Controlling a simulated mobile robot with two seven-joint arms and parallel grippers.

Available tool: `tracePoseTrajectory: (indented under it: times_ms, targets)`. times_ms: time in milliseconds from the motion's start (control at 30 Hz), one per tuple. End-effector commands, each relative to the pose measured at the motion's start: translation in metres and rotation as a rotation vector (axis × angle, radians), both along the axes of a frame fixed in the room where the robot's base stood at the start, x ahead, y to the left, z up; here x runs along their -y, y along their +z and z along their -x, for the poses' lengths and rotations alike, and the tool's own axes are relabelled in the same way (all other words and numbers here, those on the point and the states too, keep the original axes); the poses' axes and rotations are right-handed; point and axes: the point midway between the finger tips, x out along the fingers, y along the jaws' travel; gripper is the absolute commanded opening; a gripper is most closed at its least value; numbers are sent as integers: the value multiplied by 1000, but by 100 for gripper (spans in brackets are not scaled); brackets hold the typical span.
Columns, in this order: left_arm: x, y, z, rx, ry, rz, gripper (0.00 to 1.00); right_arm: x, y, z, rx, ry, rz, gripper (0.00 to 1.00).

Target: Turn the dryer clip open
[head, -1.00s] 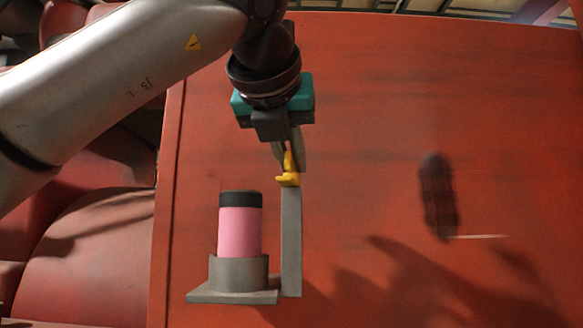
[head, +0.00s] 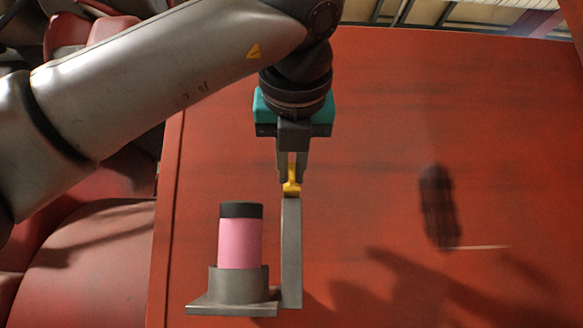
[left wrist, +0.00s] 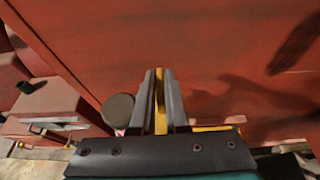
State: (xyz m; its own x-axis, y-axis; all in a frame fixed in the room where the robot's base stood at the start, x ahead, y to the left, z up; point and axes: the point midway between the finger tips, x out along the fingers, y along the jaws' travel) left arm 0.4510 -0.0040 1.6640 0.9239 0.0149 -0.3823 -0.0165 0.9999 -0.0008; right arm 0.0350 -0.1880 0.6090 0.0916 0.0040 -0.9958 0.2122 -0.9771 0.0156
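The yellow dryer clip (head: 292,188) sits on top of an upright grey post (head: 291,250). The post stands at the right edge of a grey bracket (head: 232,308), which also carries a pink cylinder (head: 239,243) with a black top. My left gripper (head: 291,182) points down over the post, its two fingers on either side of the clip. In the left wrist view, a yellow upright part of the clip (left wrist: 160,103) lies between the fingers with no clear gap, so the gripper looks shut on it. The fingers hide part of the clip. My right gripper is not in view.
A large red panel (head: 370,130) lies behind the bracket, with shadows on it. A dark oblong shape (head: 438,205) shows on it at right. Red rounded forms (head: 95,260) stand at the left. The cylinder's dark top (left wrist: 118,109) is close left of the fingers.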

Motion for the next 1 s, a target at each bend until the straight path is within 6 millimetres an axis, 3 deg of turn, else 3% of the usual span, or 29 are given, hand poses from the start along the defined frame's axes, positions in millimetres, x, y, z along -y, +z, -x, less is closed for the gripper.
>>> tracePoseTrajectory:
  times_ms: [33,233,567,767,1000]
  targets:
    - [-1,0,0,0,2,0,18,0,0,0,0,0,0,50]
    - [0,0,0,0,1,0,41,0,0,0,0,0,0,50]
    - [0,1,4,1,-1,-1,41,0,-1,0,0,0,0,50]
    - [1,13,32,5,-2,0,41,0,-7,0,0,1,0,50]
    - [2,36,87,5,-2,0,41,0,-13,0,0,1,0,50]
